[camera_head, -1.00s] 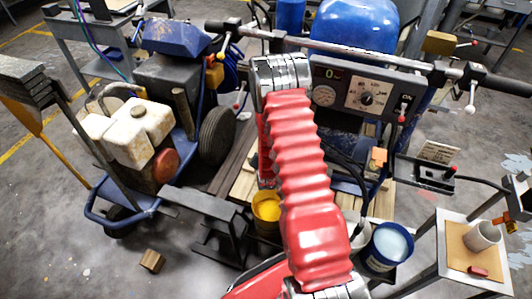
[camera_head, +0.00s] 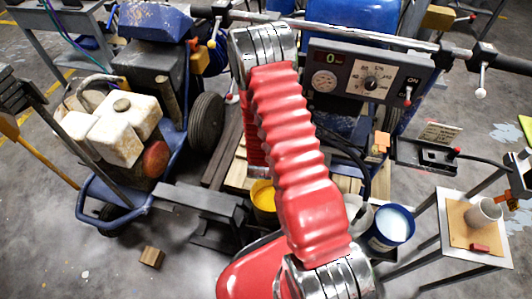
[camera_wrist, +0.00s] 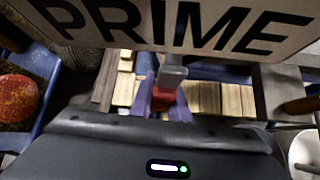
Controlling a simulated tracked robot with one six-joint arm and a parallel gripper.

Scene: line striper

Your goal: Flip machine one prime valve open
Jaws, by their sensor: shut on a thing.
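In the wrist view, my gripper (camera_wrist: 166,98) has two purple-blue fingers closed around the red end (camera_wrist: 163,97) of a grey metal lever, the prime valve lever (camera_wrist: 171,74). The lever extends from just under a pale sign (camera_wrist: 180,22) with "PRIME" in large black letters. Whether the valve is open or shut cannot be told. In the head view, my red ribbed arm stands in front of the machine and hides my gripper and the valve.
A second machine with a white tank (camera_head: 124,130) stands at left. A yellow-filled bucket (camera_head: 263,196) and a blue-rimmed bucket (camera_head: 391,226) stand low near my arm. A small side table (camera_head: 452,260) holding a cup is at right. A wooden block (camera_head: 151,257) lies on the floor.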

